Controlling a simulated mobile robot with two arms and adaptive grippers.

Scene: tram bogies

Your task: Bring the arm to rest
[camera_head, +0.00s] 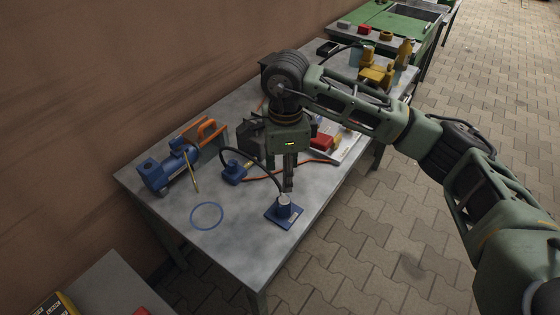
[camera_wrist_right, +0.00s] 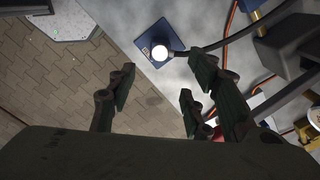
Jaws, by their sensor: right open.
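My right arm comes in from the right in the head view and reaches over the grey table (camera_head: 245,240). My right gripper (camera_head: 289,178) hangs from it with its fingers pointing down, above the table. In the right wrist view the gripper (camera_wrist_right: 168,82) shows its dark green fingers spread, with nothing between them. A small blue plate with a pale round top (camera_head: 284,211) stands on the table just below and in front of the fingertips. It also shows in the right wrist view (camera_wrist_right: 158,48), beyond the fingers and apart from them. My left gripper is out of view.
A blue pump-like device (camera_head: 168,168), an orange-handled part (camera_head: 205,130), a blue ring (camera_head: 207,216) and a blue block with a black cable (camera_head: 234,172) are on the table. Yellow parts (camera_head: 376,73) stand at the far end. The paved floor (camera_head: 400,250) at right looks clear.

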